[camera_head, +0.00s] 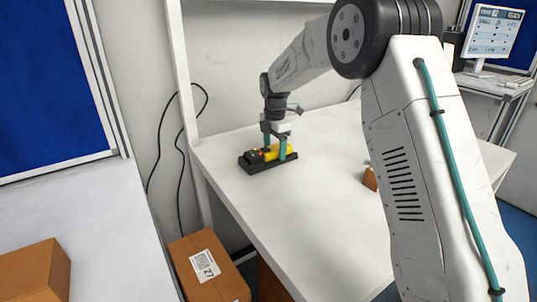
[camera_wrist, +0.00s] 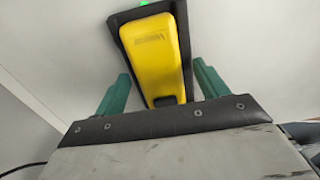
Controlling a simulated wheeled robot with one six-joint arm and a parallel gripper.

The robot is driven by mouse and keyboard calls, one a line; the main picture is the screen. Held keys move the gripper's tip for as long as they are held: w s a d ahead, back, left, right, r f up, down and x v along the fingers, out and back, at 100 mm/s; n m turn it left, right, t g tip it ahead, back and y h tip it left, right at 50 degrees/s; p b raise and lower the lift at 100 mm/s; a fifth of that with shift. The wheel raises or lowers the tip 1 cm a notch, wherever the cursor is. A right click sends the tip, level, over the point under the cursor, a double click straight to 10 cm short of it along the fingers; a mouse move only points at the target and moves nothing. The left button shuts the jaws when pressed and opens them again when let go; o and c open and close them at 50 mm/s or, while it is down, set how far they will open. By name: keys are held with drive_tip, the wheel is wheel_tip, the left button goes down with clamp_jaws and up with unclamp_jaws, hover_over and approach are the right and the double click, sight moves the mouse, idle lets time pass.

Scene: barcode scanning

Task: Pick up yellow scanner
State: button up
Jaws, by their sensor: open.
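The yellow scanner (camera_head: 270,153) lies in a black cradle (camera_head: 273,166) near the far left corner of the white table. In the wrist view the scanner (camera_wrist: 153,55) runs up the middle of the picture, with the cradle's black rim (camera_wrist: 187,60) around it. My gripper (camera_head: 275,148) is down at the scanner, with teal fingers apart. In the wrist view my gripper (camera_wrist: 160,90) has one finger on each side of the scanner's near end, with gaps between fingers and scanner.
The white table (camera_head: 300,215) is mostly bare. A small brown box (camera_head: 370,179) sits on it, partly hidden by my arm. A labelled cardboard box (camera_head: 207,270) stands low beside the table, and another box (camera_head: 35,272) is at lower left. A monitor (camera_head: 493,30) stands at back right.

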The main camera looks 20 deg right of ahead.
drive_tip(key=c, duration=1.2)
drive_tip(key=shift+r, duration=0.15)
